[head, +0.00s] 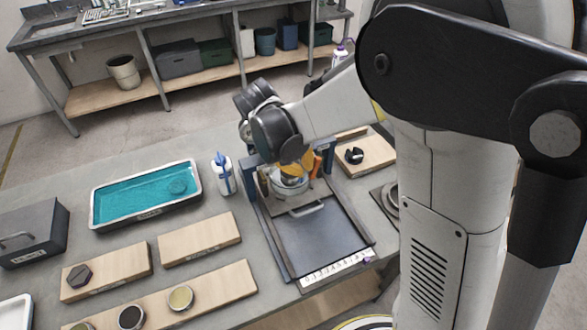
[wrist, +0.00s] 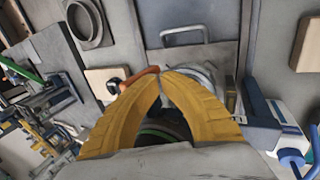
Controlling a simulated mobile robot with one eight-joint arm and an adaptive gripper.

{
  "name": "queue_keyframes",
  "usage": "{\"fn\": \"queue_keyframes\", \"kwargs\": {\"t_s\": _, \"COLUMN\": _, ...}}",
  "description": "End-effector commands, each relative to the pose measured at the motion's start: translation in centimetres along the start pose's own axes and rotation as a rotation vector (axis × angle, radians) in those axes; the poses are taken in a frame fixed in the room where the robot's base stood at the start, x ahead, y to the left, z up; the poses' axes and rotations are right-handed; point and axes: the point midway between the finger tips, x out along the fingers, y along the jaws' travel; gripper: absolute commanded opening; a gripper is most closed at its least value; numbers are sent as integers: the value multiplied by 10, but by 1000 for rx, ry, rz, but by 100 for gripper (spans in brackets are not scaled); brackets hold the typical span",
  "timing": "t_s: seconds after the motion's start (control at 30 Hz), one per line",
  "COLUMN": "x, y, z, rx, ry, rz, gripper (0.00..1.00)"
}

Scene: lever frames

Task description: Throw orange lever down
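The orange lever (head: 316,165) stands at the right side of the blue-posted frame in the head view, just right of my gripper. In the wrist view the orange lever (wrist: 139,77) slants up to the right, and its upper end is beside my left finger's tip. My gripper (wrist: 162,75) has two yellow fingers whose tips meet, with no object visible between them. In the head view my gripper (head: 291,171) points down inside the frame (head: 250,178), over a round grey metal part (head: 289,187). Whether a finger touches the lever is unclear.
A dark plate with a handle (head: 320,236) lies in front of the frame. A white and blue bottle (head: 223,174) and teal tray (head: 147,195) stand left. A wooden block with a black knob (head: 368,156) is right. Wooden boards (head: 199,239) lie front left.

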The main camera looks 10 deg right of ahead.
Motion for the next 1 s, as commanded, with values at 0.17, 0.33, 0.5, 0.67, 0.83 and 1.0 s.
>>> {"fn": "queue_keyframes", "kwargs": {"t_s": 0.17, "x": 9, "y": 2, "z": 0, "rx": 0, "ry": 1, "rz": -1, "gripper": 0}}
{"fn": "queue_keyframes", "kwargs": {"t_s": 0.33, "x": 14, "y": 3, "z": 0, "rx": 0, "ry": 1, "rz": -1, "gripper": 0}}
{"fn": "queue_keyframes", "kwargs": {"t_s": 0.5, "x": 18, "y": 4, "z": 0, "rx": 1, "ry": 1, "rz": -1, "gripper": 0}}
{"fn": "queue_keyframes", "kwargs": {"t_s": 0.67, "x": 21, "y": 5, "z": 0, "rx": 0, "ry": 1, "rz": -1, "gripper": 0}}
{"fn": "queue_keyframes", "kwargs": {"t_s": 0.83, "x": 23, "y": 6, "z": 0, "rx": 0, "ry": 1, "rz": -1, "gripper": 0}}
{"fn": "queue_keyframes", "kwargs": {"t_s": 1.0, "x": 24, "y": 7, "z": 0, "rx": 0, "ry": 0, "rz": -1, "gripper": 0}}
